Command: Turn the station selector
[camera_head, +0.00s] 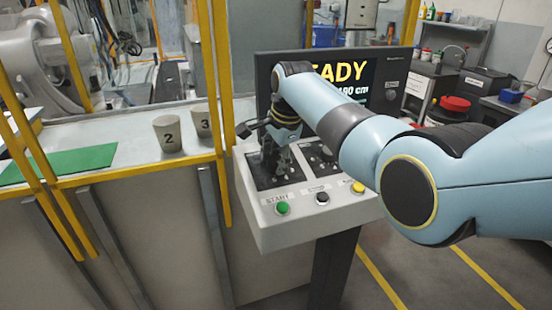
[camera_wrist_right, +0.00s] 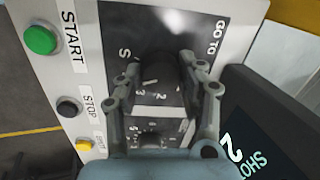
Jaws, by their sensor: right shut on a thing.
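The station selector is a dark knob (camera_wrist_right: 158,76) on a black dial plate marked with numbers, in the right wrist view. It sits on the sloped grey control box (camera_head: 300,225). My right gripper (camera_head: 272,168) comes down on the left dial plate in the head view and hides the knob there. In the right wrist view its two fingers (camera_wrist_right: 160,72) stand on either side of the knob and are shut on it. Digits 2 and 3 show by the knob; the exact pointer setting is hard to read. My left gripper is not in view.
A green START button (camera_head: 283,208), black button (camera_head: 322,198) and yellow button (camera_head: 358,187) line the box's front edge. A screen (camera_head: 385,75) behind is partly hidden by my arm. Yellow posts (camera_head: 215,100) and cups numbered 2 (camera_head: 168,133) and 3 (camera_head: 203,122) stand left.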

